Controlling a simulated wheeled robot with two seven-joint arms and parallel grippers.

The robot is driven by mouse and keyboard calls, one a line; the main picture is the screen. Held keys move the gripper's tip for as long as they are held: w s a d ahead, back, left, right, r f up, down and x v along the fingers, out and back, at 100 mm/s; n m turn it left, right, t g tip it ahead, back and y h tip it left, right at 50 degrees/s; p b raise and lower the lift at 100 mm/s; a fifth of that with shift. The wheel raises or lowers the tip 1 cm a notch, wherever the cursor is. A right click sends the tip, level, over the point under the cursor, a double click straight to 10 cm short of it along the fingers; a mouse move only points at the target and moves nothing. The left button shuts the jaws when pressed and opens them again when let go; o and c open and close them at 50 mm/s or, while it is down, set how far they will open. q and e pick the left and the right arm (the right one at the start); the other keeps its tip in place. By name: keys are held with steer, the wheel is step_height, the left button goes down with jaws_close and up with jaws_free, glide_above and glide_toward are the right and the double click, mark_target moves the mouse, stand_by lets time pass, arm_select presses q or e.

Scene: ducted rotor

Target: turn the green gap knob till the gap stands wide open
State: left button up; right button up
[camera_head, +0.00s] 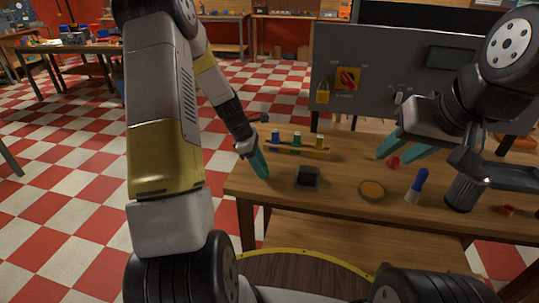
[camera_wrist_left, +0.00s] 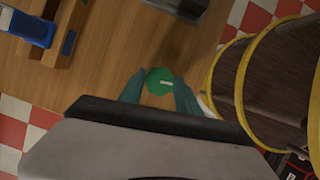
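The green gap knob (camera_wrist_left: 160,81) is a small faceted knob with a short white mark on top, seen in the left wrist view. My left gripper (camera_wrist_left: 159,88) has its teal fingers apart, one on each side of the knob and very close to it; I see no clear contact. In the head view my left gripper (camera_head: 262,166) points down at the left front edge of the wooden table (camera_head: 335,190), and the knob is hidden there. My right gripper (camera_head: 398,156) is open and empty above the right part of the table, near a red knob (camera_head: 393,163).
A wooden rack (camera_head: 297,149) with coloured pieces and a black box (camera_head: 307,177) stand near my left gripper. An orange-filled dish (camera_head: 372,190), a blue-handled brush (camera_head: 417,186) and a grey cup (camera_head: 461,194) are further right. A grey panel (camera_head: 400,62) with a red switch (camera_head: 347,78) stands behind.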

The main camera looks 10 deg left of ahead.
arm_select(q)
jaws_close()
